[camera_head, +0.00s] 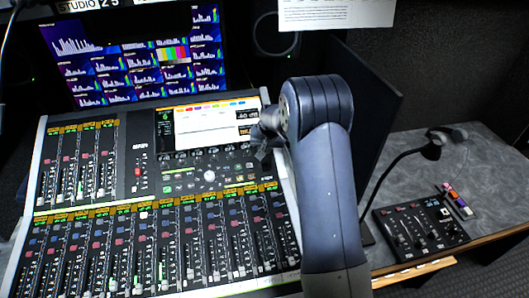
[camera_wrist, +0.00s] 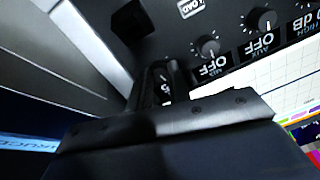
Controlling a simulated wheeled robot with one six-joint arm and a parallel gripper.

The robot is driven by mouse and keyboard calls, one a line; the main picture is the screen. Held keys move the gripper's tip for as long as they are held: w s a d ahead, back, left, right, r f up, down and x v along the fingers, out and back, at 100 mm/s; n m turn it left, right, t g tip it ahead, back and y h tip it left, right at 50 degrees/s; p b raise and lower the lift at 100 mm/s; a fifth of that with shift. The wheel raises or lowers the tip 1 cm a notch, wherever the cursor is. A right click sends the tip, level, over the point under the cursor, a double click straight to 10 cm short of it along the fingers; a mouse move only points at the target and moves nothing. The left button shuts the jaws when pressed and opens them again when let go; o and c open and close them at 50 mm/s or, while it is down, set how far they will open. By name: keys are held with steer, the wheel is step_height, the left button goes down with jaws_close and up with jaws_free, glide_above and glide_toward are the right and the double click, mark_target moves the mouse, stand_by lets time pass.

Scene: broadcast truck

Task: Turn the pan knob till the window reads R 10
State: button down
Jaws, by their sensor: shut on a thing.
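My gripper (camera_head: 265,136) reaches the right edge of the mixing console's screen panel (camera_head: 205,128). In the wrist view my gripper (camera_wrist: 164,82) is shut at the end of a row of small black knobs. The knob between its fingers is mostly hidden, so I cannot see its pointer. A few white marks show near the fingertips, too covered to read as a window value. Beside it are one free knob (camera_wrist: 208,46) and another free knob (camera_wrist: 260,19). The dark windows next to these two read OFF, and a further one ends in 0 dB.
The fader banks (camera_head: 150,240) fill the console below the screen. A monitor (camera_head: 135,55) stands behind it. A gooseneck lamp or microphone (camera_head: 400,160) and a small control box (camera_head: 420,230) are on the grey desk at right. A paper sheet (camera_head: 335,13) hangs above.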

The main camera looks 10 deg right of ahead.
steer(key=shift+m+b, duration=0.6)
steer(key=shift+m, duration=0.5)
steer(key=c, duration=1.3)
jaws_free()
steer(key=b+v, duration=0.2)
steer(key=v, duration=0.9)
steer(key=shift+f, duration=0.1)
